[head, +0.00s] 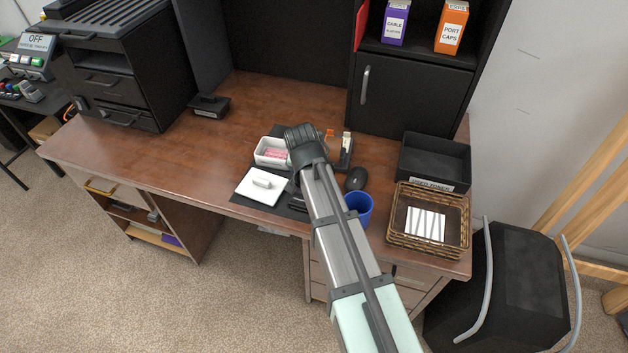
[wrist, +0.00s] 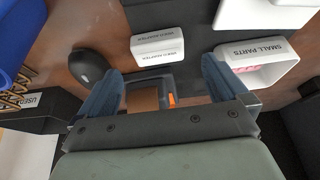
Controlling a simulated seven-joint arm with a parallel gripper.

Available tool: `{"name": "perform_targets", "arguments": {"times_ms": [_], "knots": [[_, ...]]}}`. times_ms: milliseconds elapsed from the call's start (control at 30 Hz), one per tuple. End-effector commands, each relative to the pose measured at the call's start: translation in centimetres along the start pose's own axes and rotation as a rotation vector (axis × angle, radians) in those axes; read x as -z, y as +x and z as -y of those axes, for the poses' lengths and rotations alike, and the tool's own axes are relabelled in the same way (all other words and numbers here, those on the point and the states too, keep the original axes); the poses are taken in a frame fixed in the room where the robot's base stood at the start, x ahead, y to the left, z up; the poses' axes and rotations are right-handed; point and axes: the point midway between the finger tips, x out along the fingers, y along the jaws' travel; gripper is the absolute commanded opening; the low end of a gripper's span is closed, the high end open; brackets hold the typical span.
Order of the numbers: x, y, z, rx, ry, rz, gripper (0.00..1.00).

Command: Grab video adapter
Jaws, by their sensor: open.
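The video adapter (wrist: 158,48) is a small white block with dark lettering in the wrist view. It lies on the dark mat, just beyond the fingertips and roughly between them. My gripper (wrist: 160,68) is open, with its two blue fingers apart and nothing held between them. The fingers do not appear to touch the adapter. In the head view my arm reaches over the desk, and the fingers and the adapter are hidden by it.
A black mouse (head: 356,179), blue cup (head: 359,206), wicker basket (head: 398,236) and black tray (head: 437,150) stand to the right. The white small-parts box (head: 263,157) and a white device (head: 262,187) are left. An orange-tipped item (wrist: 171,99) shows between the fingers. The left desktop is largely clear.

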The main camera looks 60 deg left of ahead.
Motion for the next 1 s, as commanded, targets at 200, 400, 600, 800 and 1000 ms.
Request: {"name": "perform_targets", "arguments": {"times_ms": [200,400,600,800,1000], "knots": [[-0.1,1.0,-0.1,-0.001,0.000,0.001,1.00],[-0.4,3.4,-0.1,-0.001,0.000,0.001,1.00],[-0.4,5.2,-0.1,-0.001,0.001,0.000,1.00],[-0.4,5.2,-0.1,0.000,0.000,0.000,1.00],[-0.4,5.2,-0.1,0.000,0.000,0.000,0.83]]}}
